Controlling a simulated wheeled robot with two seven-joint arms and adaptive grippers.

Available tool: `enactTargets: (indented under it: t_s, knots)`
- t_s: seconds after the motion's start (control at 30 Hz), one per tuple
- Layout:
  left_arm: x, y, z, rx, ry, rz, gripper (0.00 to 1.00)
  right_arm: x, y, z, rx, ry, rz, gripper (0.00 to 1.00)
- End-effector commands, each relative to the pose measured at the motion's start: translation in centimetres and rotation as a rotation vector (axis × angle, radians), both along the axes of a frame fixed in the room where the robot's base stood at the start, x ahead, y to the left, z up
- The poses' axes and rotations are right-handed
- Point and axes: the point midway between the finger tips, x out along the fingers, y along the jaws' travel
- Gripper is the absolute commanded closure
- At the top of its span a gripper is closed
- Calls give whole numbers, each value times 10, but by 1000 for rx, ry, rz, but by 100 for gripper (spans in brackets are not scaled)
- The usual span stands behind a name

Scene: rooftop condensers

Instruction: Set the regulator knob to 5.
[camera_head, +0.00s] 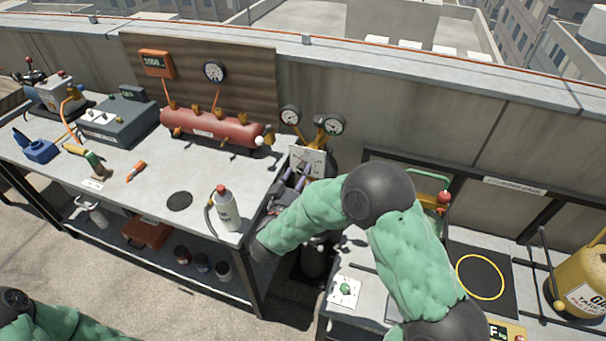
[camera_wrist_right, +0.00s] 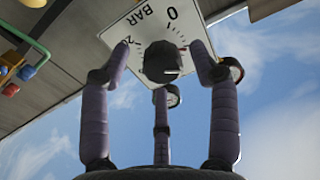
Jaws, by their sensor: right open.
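The regulator knob (camera_wrist_right: 163,62) is dark and round in the right wrist view, in front of a white dial plate marked BAR (camera_wrist_right: 148,22). A 0 shows on the plate; other numbers are partly hidden by a finger. I cannot read the knob's setting. The plate (camera_head: 308,156) also shows in the head view, below two gauges. My right gripper (camera_wrist_right: 160,76) is open, its purple fingers spread around the knob; I cannot tell if they touch it. In the head view the right gripper (camera_head: 296,177) is just in front of the plate. My left gripper is out of view.
A red manifold tank (camera_head: 212,130) and a white bottle (camera_head: 226,210) stand on the left workbench (camera_head: 150,195). A lower right bench holds a dark mat with a yellow ring (camera_head: 480,256) and a yellow cylinder (camera_head: 582,285). A parapet wall runs behind.

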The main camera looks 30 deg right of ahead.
Motion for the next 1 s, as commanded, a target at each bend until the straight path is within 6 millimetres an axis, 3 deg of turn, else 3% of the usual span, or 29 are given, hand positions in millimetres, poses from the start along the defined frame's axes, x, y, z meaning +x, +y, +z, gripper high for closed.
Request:
enactTargets:
  t_s: [0.2,0.57,0.77,1.0]
  knots:
    - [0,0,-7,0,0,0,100,14,-17,-1,1,-1,-1,39]
    - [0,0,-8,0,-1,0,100,18,-20,1,1,-1,1,39]
    - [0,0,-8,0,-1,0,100,17,-20,0,0,0,1,92]
    - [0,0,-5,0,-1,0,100,17,-19,-1,-6,13,2,94]
